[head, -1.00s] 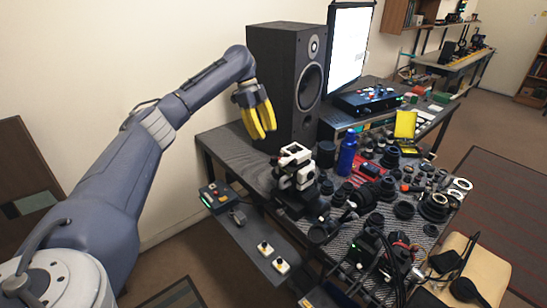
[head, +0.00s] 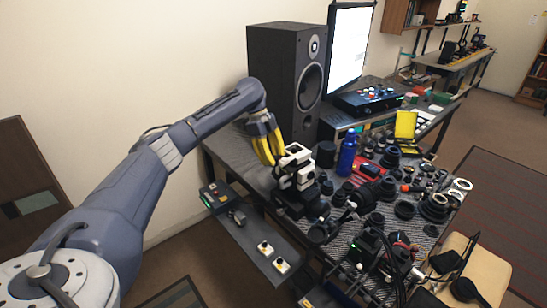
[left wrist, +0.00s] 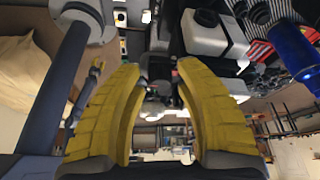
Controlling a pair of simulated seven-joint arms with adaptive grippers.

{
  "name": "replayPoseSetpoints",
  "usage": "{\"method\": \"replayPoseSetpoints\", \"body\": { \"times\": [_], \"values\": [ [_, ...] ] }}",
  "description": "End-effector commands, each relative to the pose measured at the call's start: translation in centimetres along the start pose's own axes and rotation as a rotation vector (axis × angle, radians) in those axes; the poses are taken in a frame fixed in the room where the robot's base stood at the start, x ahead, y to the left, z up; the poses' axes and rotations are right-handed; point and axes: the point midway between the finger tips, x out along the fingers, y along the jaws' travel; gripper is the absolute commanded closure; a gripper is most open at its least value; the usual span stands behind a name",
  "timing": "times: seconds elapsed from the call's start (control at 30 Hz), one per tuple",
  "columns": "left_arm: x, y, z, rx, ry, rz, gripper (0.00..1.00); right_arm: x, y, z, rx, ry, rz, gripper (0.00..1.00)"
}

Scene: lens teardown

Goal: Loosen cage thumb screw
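The white-and-black cage assembly (head: 294,170) stands on the left part of the table, nearest my left arm. My left gripper (head: 269,151), with yellow fingers, is just left of the top of the cage assembly and points down. In the left wrist view the two yellow fingers (left wrist: 160,90) stand apart with nothing clearly between them. White blocks of the assembly (left wrist: 212,38) show there just beyond the right finger. I cannot make out the thumb screw. Whether the fingers touch the assembly cannot be told. My right gripper is not in view.
A tall black speaker (head: 286,75) stands close behind the gripper. A blue bottle (head: 347,153) stands right of the assembly, also visible in the left wrist view (left wrist: 292,48). Many lens parts crowd the table to the right. A lower shelf (head: 247,237) holds small control boxes.

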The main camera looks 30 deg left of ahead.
Motion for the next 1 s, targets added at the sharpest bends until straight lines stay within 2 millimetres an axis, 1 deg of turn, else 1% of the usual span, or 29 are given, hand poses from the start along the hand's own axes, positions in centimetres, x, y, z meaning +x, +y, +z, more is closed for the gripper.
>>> {"method": "replayPoseSetpoints", "body": {
  "times": [0.17, 0.47, 0.83, 1.0],
  "values": [
    [0.00, 0.00, -0.01, 0.000, 0.000, 0.000, 0.65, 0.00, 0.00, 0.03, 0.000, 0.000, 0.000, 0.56],
    [-0.01, 0.00, -0.01, 0.000, 0.000, 0.000, 1.00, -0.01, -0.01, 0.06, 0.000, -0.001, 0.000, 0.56],
    [-0.06, 0.04, 0.09, -0.016, -0.002, -0.007, 1.00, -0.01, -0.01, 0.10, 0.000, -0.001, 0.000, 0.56],
    [-0.10, 0.17, 0.12, -0.153, -0.003, -0.064, 1.00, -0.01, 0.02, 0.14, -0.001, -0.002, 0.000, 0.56]
  ]
}}
